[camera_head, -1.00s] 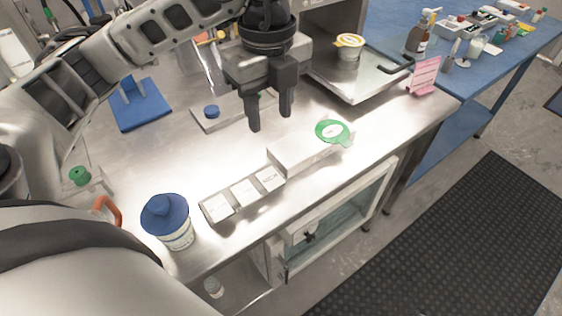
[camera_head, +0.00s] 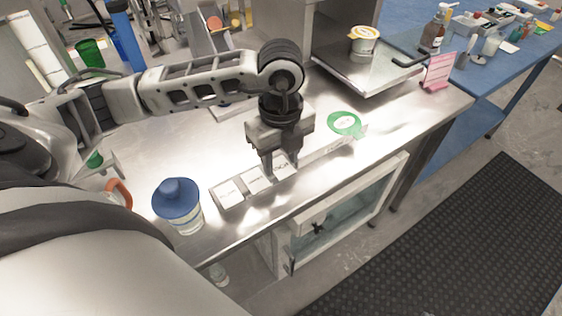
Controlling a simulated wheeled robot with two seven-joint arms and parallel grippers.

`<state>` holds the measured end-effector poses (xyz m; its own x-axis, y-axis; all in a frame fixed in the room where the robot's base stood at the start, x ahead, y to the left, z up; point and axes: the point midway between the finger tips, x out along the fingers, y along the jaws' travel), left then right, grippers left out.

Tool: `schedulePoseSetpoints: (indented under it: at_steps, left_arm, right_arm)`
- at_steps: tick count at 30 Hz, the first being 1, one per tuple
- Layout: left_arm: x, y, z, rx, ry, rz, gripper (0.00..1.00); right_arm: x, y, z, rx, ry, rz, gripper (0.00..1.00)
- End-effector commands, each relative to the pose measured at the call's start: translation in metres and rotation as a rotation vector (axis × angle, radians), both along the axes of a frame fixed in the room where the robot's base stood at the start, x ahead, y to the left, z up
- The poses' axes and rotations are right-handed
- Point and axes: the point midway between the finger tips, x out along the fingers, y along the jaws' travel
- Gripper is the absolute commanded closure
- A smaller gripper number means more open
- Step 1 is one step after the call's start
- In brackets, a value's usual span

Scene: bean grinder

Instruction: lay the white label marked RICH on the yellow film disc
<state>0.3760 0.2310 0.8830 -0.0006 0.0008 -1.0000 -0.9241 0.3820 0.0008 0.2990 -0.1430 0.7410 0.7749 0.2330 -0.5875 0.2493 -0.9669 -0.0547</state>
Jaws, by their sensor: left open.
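Three white labels sit in a row in a low metal holder (camera_head: 238,205) near the table's front edge: a left label (camera_head: 227,193), a middle one (camera_head: 256,181) and a right one (camera_head: 284,171). Their print is too small to read, so I cannot tell which says RICH. My left gripper (camera_head: 281,172) is open and points down over the right label, partly hiding it. I cannot tell whether its fingers touch the label. A yellow-rimmed disc (camera_head: 364,32) tops a small cup on the metal platform at the back. My right gripper is out of view.
A green disc with a white centre (camera_head: 345,123) lies at the right end of the holder's raised block. A blue-lidded jar (camera_head: 178,203) stands at the front left. A pink sign (camera_head: 438,71) stands at the right. The metal platform (camera_head: 375,75) has a black handle.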

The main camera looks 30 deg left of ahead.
Motion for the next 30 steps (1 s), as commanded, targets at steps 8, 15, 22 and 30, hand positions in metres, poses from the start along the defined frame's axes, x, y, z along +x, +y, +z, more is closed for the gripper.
schedulePoseSetpoints:
  at_steps: [8,15,22,30]
  left_arm:
    - [0.0001,-0.0004,-0.0021,0.000,-0.001,-0.001,0.58]
    - [0.0001,-0.0005,-0.0038,-0.001,-0.001,-0.001,0.58]
    - [0.0000,-0.0004,-0.0034,-0.001,-0.001,-0.001,0.86]
    - [0.0000,-0.0004,-0.0024,-0.001,-0.001,-0.001,0.86]
  right_arm:
    - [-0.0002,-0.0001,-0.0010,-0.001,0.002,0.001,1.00]
    - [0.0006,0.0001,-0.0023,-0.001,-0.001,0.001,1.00]
    - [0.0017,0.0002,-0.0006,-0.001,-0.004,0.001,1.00]
    - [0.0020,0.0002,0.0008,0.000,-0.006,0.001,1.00]
